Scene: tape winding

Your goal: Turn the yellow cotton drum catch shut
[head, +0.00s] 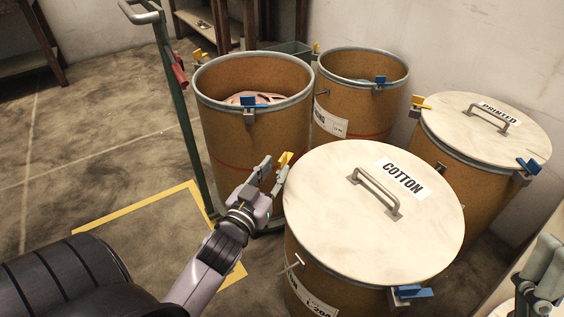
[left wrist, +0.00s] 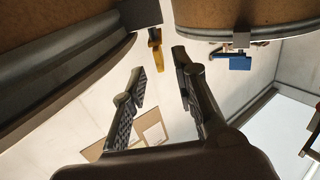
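The cotton drum (head: 330,235) stands front centre with its pale lid on and a COTTON label (head: 403,177). Its yellow catch (head: 285,159) is on the left side of the rim, with its tab standing out from the rim. My left gripper (head: 273,170) is right beside this catch, fingers pointing up. In the left wrist view the two fingers (left wrist: 160,75) are apart, and the yellow catch (left wrist: 156,55) shows beyond the gap between their tips. I cannot tell whether a finger touches it. A blue catch (head: 410,293) sits on the drum's front rim. My right gripper is not in view.
An open drum (head: 240,130) stands behind my left gripper, with another open drum (head: 365,120) behind. The lidded PRINTED drum (head: 485,130) is at right. A green trolley (head: 178,110) stands at left. Grey-green equipment (head: 542,275) occupies the lower right corner.

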